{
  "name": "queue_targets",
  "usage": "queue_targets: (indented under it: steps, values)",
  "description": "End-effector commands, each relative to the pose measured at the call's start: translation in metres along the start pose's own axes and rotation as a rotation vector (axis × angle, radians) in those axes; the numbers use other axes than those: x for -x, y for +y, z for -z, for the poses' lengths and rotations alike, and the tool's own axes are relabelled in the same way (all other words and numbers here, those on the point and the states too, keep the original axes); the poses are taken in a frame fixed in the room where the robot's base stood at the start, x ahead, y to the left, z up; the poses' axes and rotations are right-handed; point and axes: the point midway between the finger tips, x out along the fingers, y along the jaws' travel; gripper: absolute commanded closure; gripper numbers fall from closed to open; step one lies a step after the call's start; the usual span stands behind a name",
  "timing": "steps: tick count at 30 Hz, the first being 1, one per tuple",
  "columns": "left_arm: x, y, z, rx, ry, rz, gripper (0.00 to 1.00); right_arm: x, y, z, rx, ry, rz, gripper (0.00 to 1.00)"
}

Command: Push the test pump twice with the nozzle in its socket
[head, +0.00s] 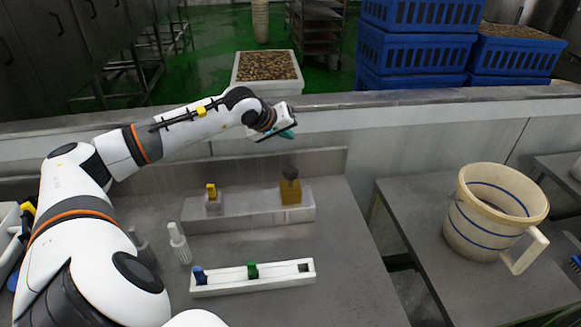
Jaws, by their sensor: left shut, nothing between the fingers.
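The test pump (290,192), a brass-yellow block with a dark round knob on top, stands at the right end of a grey ledge (250,213) in the head view. A yellow nozzle (211,190) stands upright in a small grey socket (213,206) at the ledge's left end. How deep it sits I cannot tell. My left gripper (288,134) is shut and empty, above and behind the pump, apart from it. Its teal fingertips are partly hidden by its body. My right gripper is not in view.
A white rack (230,282) in front of the ledge holds a blue nozzle (199,275) and a green one (252,270); its right hole is empty. A cream bucket (470,225) stands on the right table.

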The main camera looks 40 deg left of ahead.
Motion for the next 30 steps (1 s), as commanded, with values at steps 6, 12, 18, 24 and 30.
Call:
queue_targets:
  steps: [6, 12, 18, 24, 30]
  values:
    - [-0.002, 0.002, 0.002, 0.003, 0.001, 0.001, 1.0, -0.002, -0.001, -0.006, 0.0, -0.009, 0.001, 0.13]
    - [-0.013, 0.009, 0.01, 0.004, 0.002, 0.0, 1.0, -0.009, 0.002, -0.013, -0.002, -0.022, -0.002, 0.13]
    - [-0.031, 0.023, 0.023, 0.005, 0.004, 0.0, 1.0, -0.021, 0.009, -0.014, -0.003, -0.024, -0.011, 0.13]
    - [-0.054, 0.038, 0.04, 0.005, 0.002, 0.002, 1.0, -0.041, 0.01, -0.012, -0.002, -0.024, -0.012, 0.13]
    - [-0.062, 0.045, 0.045, 0.004, 0.001, 0.002, 1.0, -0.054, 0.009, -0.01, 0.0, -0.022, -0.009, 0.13]
